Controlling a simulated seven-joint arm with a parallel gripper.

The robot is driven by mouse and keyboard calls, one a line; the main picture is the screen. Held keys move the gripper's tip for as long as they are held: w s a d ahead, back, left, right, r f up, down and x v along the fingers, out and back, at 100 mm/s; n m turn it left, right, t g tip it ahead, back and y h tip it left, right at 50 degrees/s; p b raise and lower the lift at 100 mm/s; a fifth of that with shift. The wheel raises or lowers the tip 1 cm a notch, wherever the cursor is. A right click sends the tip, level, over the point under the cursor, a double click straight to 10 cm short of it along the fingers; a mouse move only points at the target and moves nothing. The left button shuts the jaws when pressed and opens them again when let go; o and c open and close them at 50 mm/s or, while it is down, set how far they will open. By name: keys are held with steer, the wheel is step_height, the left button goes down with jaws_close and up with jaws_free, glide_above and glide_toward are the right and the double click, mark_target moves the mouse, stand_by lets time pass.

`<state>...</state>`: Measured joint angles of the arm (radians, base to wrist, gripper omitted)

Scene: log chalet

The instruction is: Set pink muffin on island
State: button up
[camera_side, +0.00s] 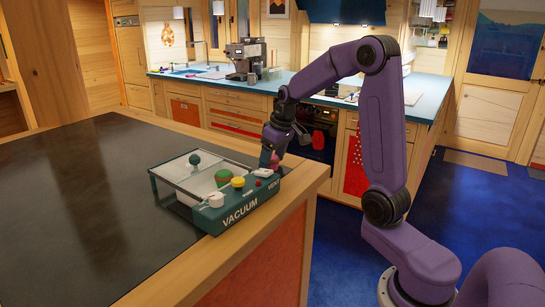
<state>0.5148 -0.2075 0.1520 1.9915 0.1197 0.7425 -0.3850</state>
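The island (90,215) is the large dark-topped counter with a wooden edge, at the left. My gripper (271,157) points down over the back right end of a green box marked "VACUUM", near the island's edge. A small pink thing (275,161), possibly the pink muffin, shows right at the fingertips. It is too small to tell whether the fingers are closed on it or only beside it.
The green vacuum box (240,215) stands at the island's right corner, with a clear lid and a dark green knob (194,159). A red and green round thing (222,178) shows at it. The island's left part is bare. A coffee machine (245,60) stands on the blue counter behind.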

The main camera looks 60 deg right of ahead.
steer(key=shift+r, duration=0.1)
steer(key=v, duration=1.2)
steer(key=shift+a, duration=0.1)
stand_by(0.3)
steer(key=s+a+f+n+g+y, duration=0.1)
steer(key=s+a+f+n, duration=0.2)
steer(key=s+a, duration=0.4)
steer(key=s+a+f+n+g, duration=0.1)
steer(key=s+a+f+n, duration=0.25)
steer(key=a, duration=0.65)
steer(key=s+a+f+n, duration=0.2)
steer(key=s+f+n, duration=0.1)
steer(key=s, duration=0.5)
steer(key=s+a+f+n+g, duration=0.1)
steer(key=s+a+f+n, duration=0.1)
steer(key=s, duration=0.6)
step_height(320, 180, down, 2)
steer(key=shift+s+f+n+h, duration=0.1)
steer(key=shift+s+n+h, duration=0.15)
steer(key=shift+n, duration=0.3)
